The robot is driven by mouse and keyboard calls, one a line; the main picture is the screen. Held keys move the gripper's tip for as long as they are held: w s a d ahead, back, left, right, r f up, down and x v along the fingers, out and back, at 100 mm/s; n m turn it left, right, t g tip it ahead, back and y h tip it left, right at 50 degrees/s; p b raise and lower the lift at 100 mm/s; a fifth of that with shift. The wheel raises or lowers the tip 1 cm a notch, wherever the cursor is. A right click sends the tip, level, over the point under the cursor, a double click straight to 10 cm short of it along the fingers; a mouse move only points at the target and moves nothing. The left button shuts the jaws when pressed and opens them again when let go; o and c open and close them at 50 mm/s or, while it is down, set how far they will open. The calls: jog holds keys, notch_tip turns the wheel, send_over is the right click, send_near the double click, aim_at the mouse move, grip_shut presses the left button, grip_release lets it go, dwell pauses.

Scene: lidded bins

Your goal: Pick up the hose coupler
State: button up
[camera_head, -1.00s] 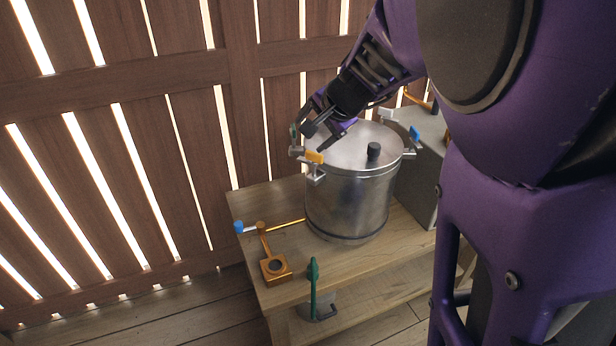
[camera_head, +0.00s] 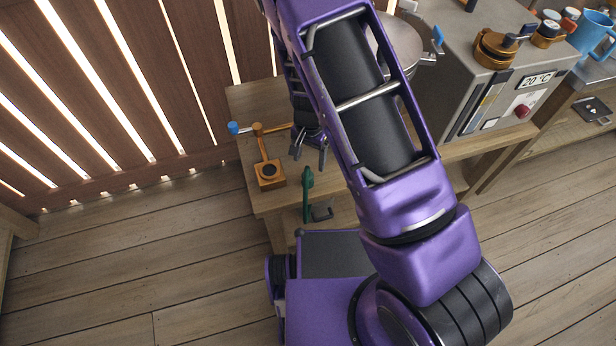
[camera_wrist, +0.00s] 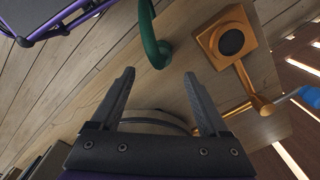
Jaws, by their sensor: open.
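No piece is plainly marked as the hose coupler. The likeliest is a brass-orange fitting (camera_head: 269,172), a square block with a dark round opening and a stem, lying on the wooden table (camera_head: 246,98). In the wrist view the fitting (camera_wrist: 229,38) is at the upper right, beyond and right of the fingers. A green curved handle (camera_head: 307,187) stands right of it at the table's front edge; in the wrist view the handle (camera_wrist: 150,38) is just beyond the fingertips. My gripper (camera_head: 309,160) is open and empty above the table, right of the fitting. The fingers (camera_wrist: 160,73) touch nothing visible.
A blue-tipped rod (camera_head: 236,128) lies behind the fitting. A metal pot (camera_head: 400,42), partly hidden by my arm, and a grey machine (camera_head: 452,75) stand to the right. A slatted wall (camera_head: 120,85) bounds the left. Open floor (camera_head: 130,260) lies at front left.

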aim_at(309, 174)
notch_tip(309, 174, down, 8)
jog(key=shift+a+b, duration=0.1)
jog(key=shift+b, duration=0.7)
jog(key=shift+r, duration=0.1)
grip_shut()
